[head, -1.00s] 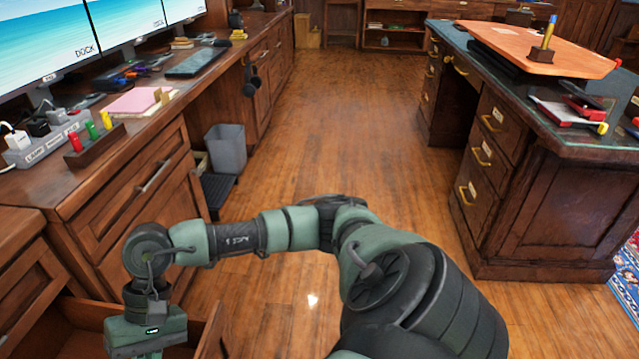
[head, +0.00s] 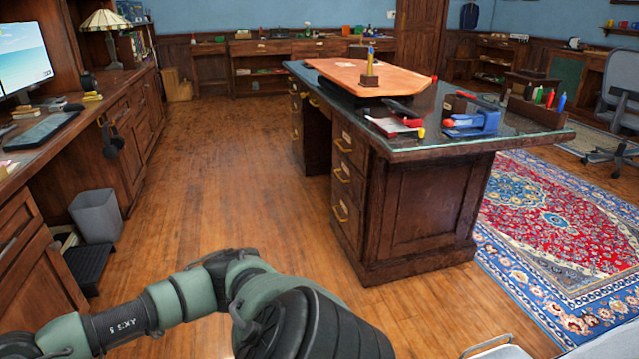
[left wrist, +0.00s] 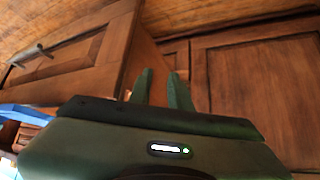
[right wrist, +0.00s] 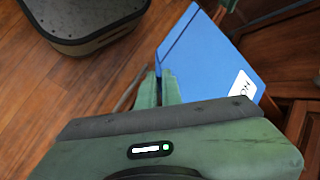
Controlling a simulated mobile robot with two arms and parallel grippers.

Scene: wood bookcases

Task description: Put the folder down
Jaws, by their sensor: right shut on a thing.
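The blue folder (right wrist: 205,60) with a white label fills the upper middle of the right wrist view. My right gripper (right wrist: 160,88) is shut on its edge and holds it up in the air. A blue strip, perhaps the same folder, shows at the left edge of the left wrist view (left wrist: 22,112). My left gripper (left wrist: 160,88) has its two fingers apart with nothing between them, near wooden cabinet fronts. Neither gripper nor the folder shows in the head view.
A wooden desk (head: 425,205) with a glass top stands right of centre. It carries an orange board (head: 365,76), a blue stapler-like item (head: 472,122) and a pen holder. Drawers and a grey bin (head: 96,216) line the left. Open floor lies between.

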